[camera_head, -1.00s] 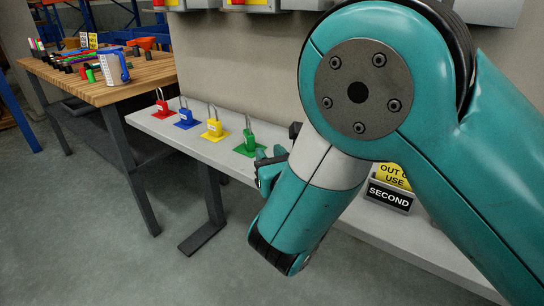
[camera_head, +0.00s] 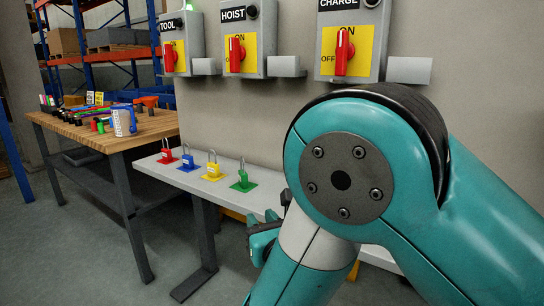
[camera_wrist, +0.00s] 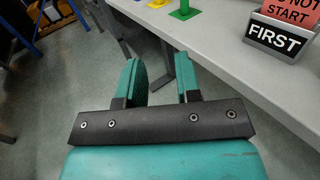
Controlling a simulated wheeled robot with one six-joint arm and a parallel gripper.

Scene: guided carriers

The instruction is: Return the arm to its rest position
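My arm fills the right half of the head view. In the wrist view my gripper (camera_wrist: 158,82) has its two teal fingers apart with nothing between them, and floor shows in the gap. The gripper is in front of the grey shelf (camera_wrist: 232,75), at its near edge. In the head view my gripper is partly seen as a teal piece (camera_head: 262,236) beside my arm, with most of it hidden.
Red (camera_head: 167,154), blue (camera_head: 188,160), yellow (camera_head: 213,170) and green (camera_head: 243,179) padlocks stand on the shelf. Switch boxes (camera_head: 240,42) hang above. A wooden workbench (camera_head: 150,131) with tools is at left. A FIRST sign (camera_wrist: 279,39) stands on the shelf.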

